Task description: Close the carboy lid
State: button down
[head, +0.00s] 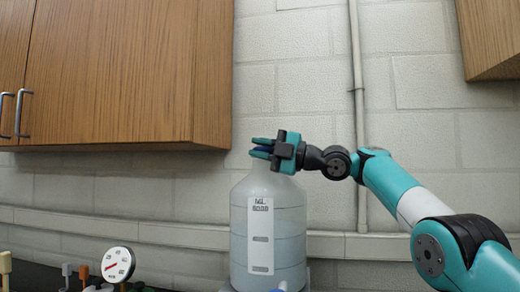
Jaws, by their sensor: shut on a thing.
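The carboy (285,238) is a large translucent whitish bottle with a white label on its front. It stands upright in the lower middle of the head view. My gripper (262,150) reaches in from the right and is at the carboy's mouth, with its fingers pointing left. The fingers are shut on the lid (262,149), of which only a little dark blue shows between them. The rest of the lid and the rim of the neck are hidden by the fingers. I cannot tell how the lid sits on the neck.
A wooden cabinet (120,75) hangs at the upper left, its edge close to my gripper. Another cabinet corner (490,38) is at the upper right. A pipe (358,110) runs down the wall behind my arm. A round gauge (117,264) and small valves are at lower left.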

jog(key=c, duration=1.1)
grip_release()
jog(key=shift+w+d, duration=0.15)
jog(key=shift+w, duration=0.05)
jog(key=shift+s, duration=0.1)
jog(key=shift+f, duration=0.1)
jog(key=shift+d+f+b, duration=0.15)
jog(key=shift+d+b, duration=0.2)
jog(key=shift+b, duration=0.15)
jog(key=b+v, duration=0.6)
jog(key=v, duration=1)
jog(key=shift+s+d+b, duration=0.15)
jog(key=shift+s+b, duration=0.05)
jog(key=shift+b, duration=0.2)
